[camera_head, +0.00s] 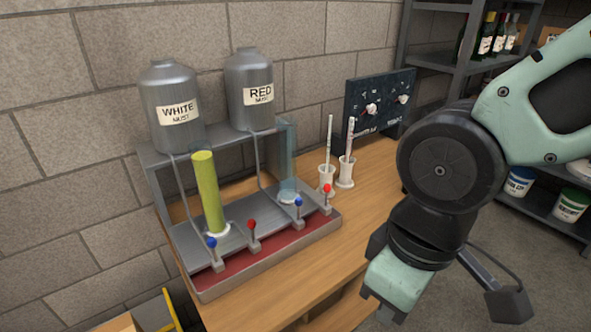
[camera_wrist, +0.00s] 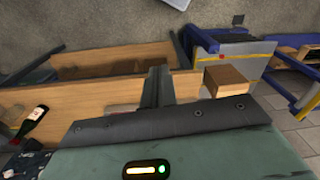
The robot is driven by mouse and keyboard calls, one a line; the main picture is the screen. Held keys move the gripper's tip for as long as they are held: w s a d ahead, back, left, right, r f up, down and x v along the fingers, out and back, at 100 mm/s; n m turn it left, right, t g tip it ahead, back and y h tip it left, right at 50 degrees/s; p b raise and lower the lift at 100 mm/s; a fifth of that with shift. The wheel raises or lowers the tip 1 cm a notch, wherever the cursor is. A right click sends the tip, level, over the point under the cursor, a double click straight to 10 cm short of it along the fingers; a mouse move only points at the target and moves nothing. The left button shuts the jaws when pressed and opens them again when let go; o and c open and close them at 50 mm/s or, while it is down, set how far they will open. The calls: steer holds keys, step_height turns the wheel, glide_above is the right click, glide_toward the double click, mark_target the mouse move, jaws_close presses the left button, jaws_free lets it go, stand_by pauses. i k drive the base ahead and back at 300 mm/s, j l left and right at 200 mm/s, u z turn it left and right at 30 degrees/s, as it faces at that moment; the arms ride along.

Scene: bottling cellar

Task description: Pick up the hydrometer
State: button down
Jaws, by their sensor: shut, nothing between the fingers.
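Two slim pale sticks stand upright in two small white cups on the wooden bench; the left stick (camera_head: 330,138) is in the left cup (camera_head: 326,181), and the right stick (camera_head: 350,138) is in the right cup (camera_head: 346,171). Their markings are too small to read, so I cannot tell which one is the hydrometer. My gripper (camera_wrist: 159,72) is shut and empty, its dark fingers together in the wrist view. In the head view my pale green hand is right of and nearer than the cups, apart from them, with its fingertips not clearly seen. No stick is recognisable in the wrist view.
Left of the cups stands a filling rig with a red-lined tray (camera_head: 262,262), a yellow-green cylinder (camera_head: 208,192), levers and two steel tanks. A dark panel (camera_head: 379,107) stands behind. The wooden bench (camera_head: 352,222) is bare in front of the cups. A bottle (camera_wrist: 33,123) shows at lower left in the wrist view.

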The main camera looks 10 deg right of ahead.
mark_target(327, 167)
steer(key=i+l, duration=0.35)
steer(key=i, duration=0.15)
steer(key=i+l+z, duration=0.15)
steer(key=i+l, duration=0.2)
steer(key=i, duration=0.2)
